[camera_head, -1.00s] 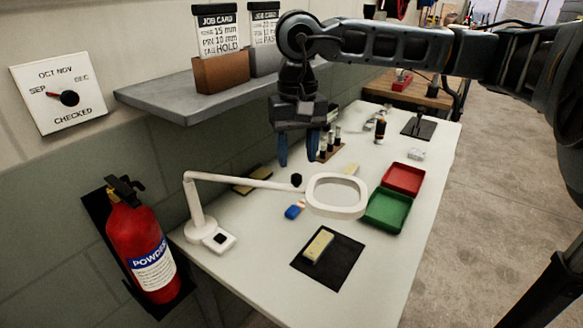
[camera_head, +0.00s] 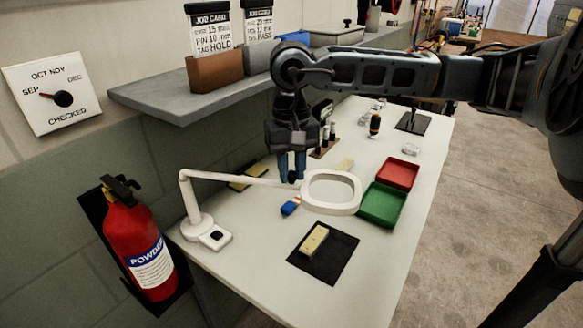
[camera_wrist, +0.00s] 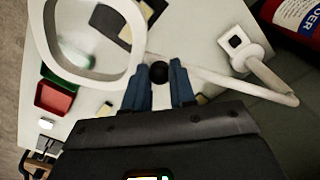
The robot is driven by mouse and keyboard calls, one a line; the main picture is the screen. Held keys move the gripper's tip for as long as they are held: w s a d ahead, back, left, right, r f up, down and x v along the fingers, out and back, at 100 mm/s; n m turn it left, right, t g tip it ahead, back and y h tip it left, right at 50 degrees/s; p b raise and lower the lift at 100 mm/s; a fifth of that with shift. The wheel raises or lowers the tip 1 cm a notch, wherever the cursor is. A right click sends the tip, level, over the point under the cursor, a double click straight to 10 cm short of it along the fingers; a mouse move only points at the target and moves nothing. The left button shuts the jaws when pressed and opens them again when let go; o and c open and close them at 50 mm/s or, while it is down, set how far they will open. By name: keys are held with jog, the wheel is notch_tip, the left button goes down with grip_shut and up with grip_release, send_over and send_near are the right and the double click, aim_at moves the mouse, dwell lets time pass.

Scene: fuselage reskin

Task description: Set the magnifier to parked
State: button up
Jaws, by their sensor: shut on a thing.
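The magnifier (camera_head: 332,209) is a white arm lamp with a rounded square lens ring, its base (camera_head: 199,228) at the left of the white bench. Its arm reaches right from the post, and the ring hangs over the middle of the bench. A black knob (camera_head: 292,177) sits where the arm meets the ring; it also shows in the wrist view (camera_wrist: 159,71). My gripper (camera_head: 292,170) is lowered at the knob with its blue fingers on either side.
A black mat (camera_head: 341,262) with a yellowish block lies in front of the ring. Green (camera_head: 382,207) and red (camera_head: 399,174) trays stand to its right. A blue object (camera_head: 290,206) lies beneath the arm. A grey shelf (camera_head: 180,106) overhangs behind; a fire extinguisher (camera_head: 137,236) is at left.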

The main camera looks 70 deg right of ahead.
grip_shut()
jog(key=shift+w+d+f+b, duration=0.1)
jog(key=shift+d+f+b, duration=0.15)
jog(key=shift+d+b, duration=0.35)
jog(key=d+n+b, duration=0.1)
jog(key=d+b, duration=0.1)
jog(key=w+d+n+b, duration=0.1)
jog(key=d+n+b, duration=0.1)
jog(key=d+b, duration=0.1)
jog(key=shift+w+d+r+b, duration=0.25)
jog(key=shift+w+d+b, duration=0.1)
jog(key=shift+w, duration=0.05)
